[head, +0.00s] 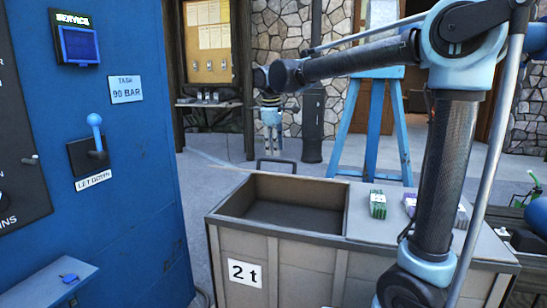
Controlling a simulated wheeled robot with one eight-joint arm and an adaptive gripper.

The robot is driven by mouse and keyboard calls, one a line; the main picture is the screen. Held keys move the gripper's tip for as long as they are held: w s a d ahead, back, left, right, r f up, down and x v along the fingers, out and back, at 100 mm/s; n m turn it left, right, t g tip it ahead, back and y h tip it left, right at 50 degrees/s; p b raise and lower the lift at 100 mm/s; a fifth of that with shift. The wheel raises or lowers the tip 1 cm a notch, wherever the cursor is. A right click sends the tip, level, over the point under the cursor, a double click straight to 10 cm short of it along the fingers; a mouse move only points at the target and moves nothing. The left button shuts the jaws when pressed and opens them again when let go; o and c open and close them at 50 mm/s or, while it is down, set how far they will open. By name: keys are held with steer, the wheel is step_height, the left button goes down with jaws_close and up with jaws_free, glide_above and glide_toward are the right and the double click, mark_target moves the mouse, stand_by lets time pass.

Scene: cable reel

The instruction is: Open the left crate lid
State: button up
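A grey-brown crate (285,262) with a "2 t" label stands in the lower middle of the head view. Its left compartment (285,212) has no cover over it, and its dark floor shows. A black U-shaped handle (277,162) sticks up just behind the compartment's back edge. I cannot tell whether it belongs to a lid; no left lid panel shows. The crate's right part has a flat grey top (385,228). My arm reaches over from the right, and my gripper (271,146) hangs down beyond the back edge, above the handle in the picture. Its fingers are too small to read.
A blue cabinet (150,170) with a lever stands close at left. A green bundle (378,204) and a purple one (410,203) lie on the crate's right top. A blue easel-like stand (345,125) is behind. Paved floor lies between the crate and the stone wall.

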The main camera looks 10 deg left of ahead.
steer(key=shift+w+f, duration=0.2)
steer(key=shift+f, duration=0.8)
steer(key=shift+w+f, duration=0.2)
steer(key=shift+f, duration=0.8)
